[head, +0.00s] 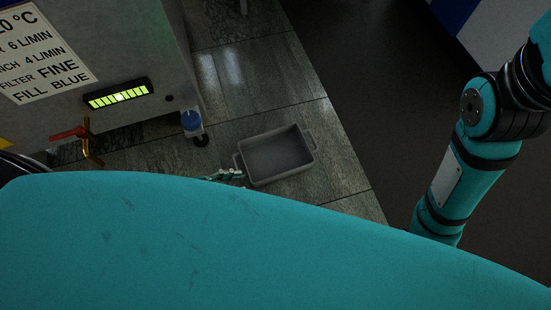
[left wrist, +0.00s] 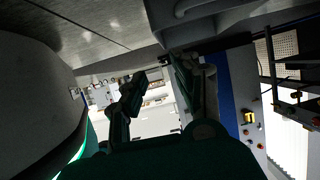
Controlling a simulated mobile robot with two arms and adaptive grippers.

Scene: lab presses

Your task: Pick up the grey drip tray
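The grey drip tray (head: 252,170) is an empty rectangular tray with a handle at each short end. It lies on the stone-tiled surface. My left gripper (head: 224,175) is at the tray's left end, close beside the left handle, partly hidden by my teal arm. In the left wrist view, the two fingers of my left gripper (left wrist: 157,72) stand apart with nothing visible between them. The tray's grey underside or wall (left wrist: 225,22) shows just beyond the right finger. Whether they touch cannot be told. My right gripper is out of view.
A grey machine (head: 150,55) with a lit yellow-green display (head: 118,94) stands at the left. The tiled surface ends at an edge right of the tray, with dark floor beyond.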

